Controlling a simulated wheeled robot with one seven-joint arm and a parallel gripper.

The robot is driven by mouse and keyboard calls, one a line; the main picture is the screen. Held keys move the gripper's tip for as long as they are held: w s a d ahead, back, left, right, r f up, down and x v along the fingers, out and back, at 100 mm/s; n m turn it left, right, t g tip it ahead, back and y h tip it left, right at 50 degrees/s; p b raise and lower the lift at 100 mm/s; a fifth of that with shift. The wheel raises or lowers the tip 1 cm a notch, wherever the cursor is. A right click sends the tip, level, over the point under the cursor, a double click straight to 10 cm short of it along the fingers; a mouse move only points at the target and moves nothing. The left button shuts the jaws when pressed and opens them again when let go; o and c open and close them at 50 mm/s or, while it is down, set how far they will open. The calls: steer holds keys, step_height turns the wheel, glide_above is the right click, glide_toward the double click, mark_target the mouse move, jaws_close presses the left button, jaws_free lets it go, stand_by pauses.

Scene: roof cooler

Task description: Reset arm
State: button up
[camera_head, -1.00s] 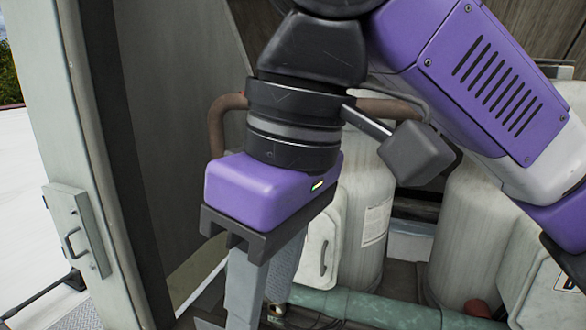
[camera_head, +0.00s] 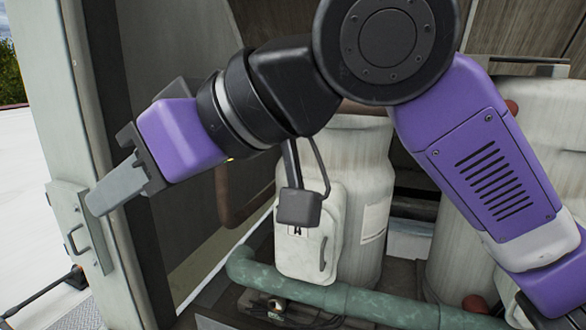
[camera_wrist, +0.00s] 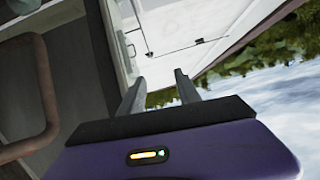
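My gripper (camera_head: 112,192) points left and slightly down in the head view, in front of the open cabinet door's edge. In the wrist view, the two grey fingers of my gripper (camera_wrist: 158,90) stand apart with an empty gap between them. Nothing is held. The purple arm reaches across the upper part of the head view, bent at a dark round joint.
The open cabinet door (camera_head: 112,130) with its latch handle (camera_head: 72,238) is at the left. Inside stand a pale tank (camera_head: 362,165) with a small hatch and a second tank (camera_head: 520,130). A green pipe (camera_head: 385,308) runs low in front. Open roof lies beyond the door.

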steer(key=w+d+m+t+y+b, duration=0.2)
steer(key=w+d+m+t+y, duration=0.45)
steer(key=w+d+t, duration=0.35)
steer(key=s+d+f+m+t+h+b, duration=0.1)
steer(key=s+d+f+m+t+h, duration=0.1)
steer(key=d+f+m+t+h, duration=0.55)
steer(key=s+d+f+m+t+h+b, duration=0.1)
steer(key=s+d+f+m+t+h, duration=0.15)
steer(key=d+f+h, duration=0.55)
steer(key=s+d+f+n+g+b, duration=0.1)
steer(key=s+d+f+g, duration=0.1)
steer(key=s+f, duration=0.8)
steer(key=s+d+f+g+h+b, duration=0.1)
steer(key=s+d+f+g, duration=0.2)
steer(key=s+f, duration=0.8)
steer(key=s+d+f+n+g+h+b, duration=0.1)
steer(key=s+d+f+g, duration=0.2)
steer(key=s+f, duration=0.8)
steer(key=shift+s+d+n+b, duration=0.35)
steer(key=shift+s+d, duration=0.3)
steer(key=shift+d, duration=0.2)
steer(key=shift+o, duration=0.4)
steer(key=shift+f, duration=0.1)
